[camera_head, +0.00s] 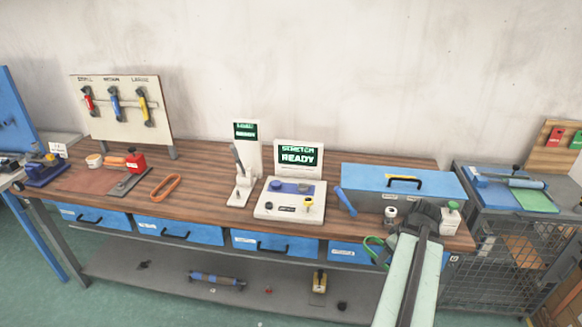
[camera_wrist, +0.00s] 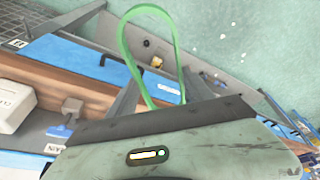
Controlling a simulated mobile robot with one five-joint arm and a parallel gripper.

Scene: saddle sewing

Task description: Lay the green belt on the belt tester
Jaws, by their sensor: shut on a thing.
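The green belt (camera_head: 374,251) is a thin loop hanging beside my gripper (camera_head: 420,218) at the front right of the bench. My gripper is shut on it. In the wrist view the green belt (camera_wrist: 178,45) sticks out as a long loop from between the fingers of my gripper (camera_wrist: 163,97). The gripped part is hidden. The belt tester (camera_head: 272,210) appears to be the white machine with a blue panel, a yellow-topped knob and a screen reading "STRETCH READY". It stands mid-bench, left of my gripper, with no belt visible on it.
An orange belt (camera_head: 165,187) lies left on the bench (camera_head: 205,172). A white lever device (camera_head: 240,190) stands left of the tester. A blue toolbox (camera_head: 400,182), a blue-handled tool (camera_head: 346,201) and small jars (camera_head: 390,215) lie to its right. Blue drawers (camera_head: 275,245) line the front.

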